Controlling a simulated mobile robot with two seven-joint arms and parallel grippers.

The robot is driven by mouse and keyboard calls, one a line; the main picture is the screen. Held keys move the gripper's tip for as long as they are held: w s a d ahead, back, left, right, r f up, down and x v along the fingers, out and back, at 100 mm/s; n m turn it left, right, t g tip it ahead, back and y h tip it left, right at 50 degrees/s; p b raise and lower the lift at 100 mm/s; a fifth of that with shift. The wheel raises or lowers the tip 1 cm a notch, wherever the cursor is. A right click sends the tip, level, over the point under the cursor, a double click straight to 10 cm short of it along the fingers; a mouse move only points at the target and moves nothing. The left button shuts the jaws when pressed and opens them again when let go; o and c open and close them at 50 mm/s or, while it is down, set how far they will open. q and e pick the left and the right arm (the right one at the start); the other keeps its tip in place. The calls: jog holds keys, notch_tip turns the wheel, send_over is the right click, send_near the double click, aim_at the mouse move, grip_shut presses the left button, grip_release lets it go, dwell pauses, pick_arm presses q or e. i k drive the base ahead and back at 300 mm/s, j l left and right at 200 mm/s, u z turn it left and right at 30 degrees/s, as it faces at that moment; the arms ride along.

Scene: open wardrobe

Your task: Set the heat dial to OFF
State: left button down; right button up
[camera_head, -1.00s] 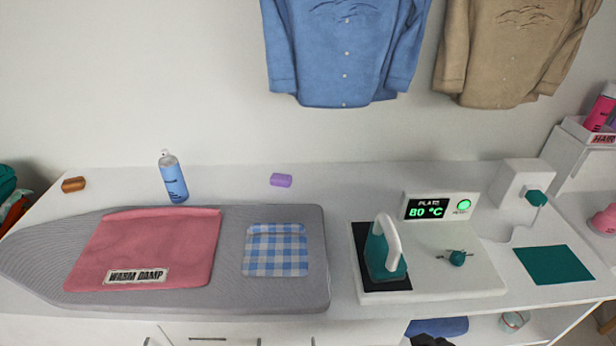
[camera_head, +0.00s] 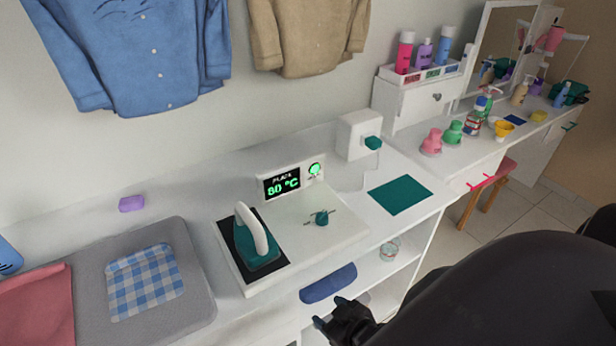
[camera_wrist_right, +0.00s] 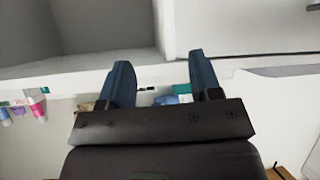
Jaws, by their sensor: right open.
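The heat dial (camera_head: 322,217) is a small teal knob on the white iron station (camera_head: 335,238). Its setting marks are too small to read. The display (camera_head: 283,185) reads 80 °C beside a lit green button (camera_head: 314,169). The teal iron (camera_head: 257,240) with a white handle stands on the black plate left of the dial. My right gripper (camera_head: 328,312) is below and in front of the counter edge, apart from the dial. In the right wrist view its two blue-grey fingers (camera_wrist_right: 163,85) are spread with nothing held between them. My left gripper is not in view.
An ironing board (camera_head: 190,245) with a checked cloth (camera_head: 143,282) lies at left. A teal mat (camera_head: 400,194) and a white box with a teal knob (camera_head: 358,136) are right of the station. A blue folded cloth (camera_head: 328,283) sits on the shelf below the counter.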

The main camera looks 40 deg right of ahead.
aim_at(321, 219)
jog(key=l+z, duration=0.6)
jog(key=z, duration=0.15)
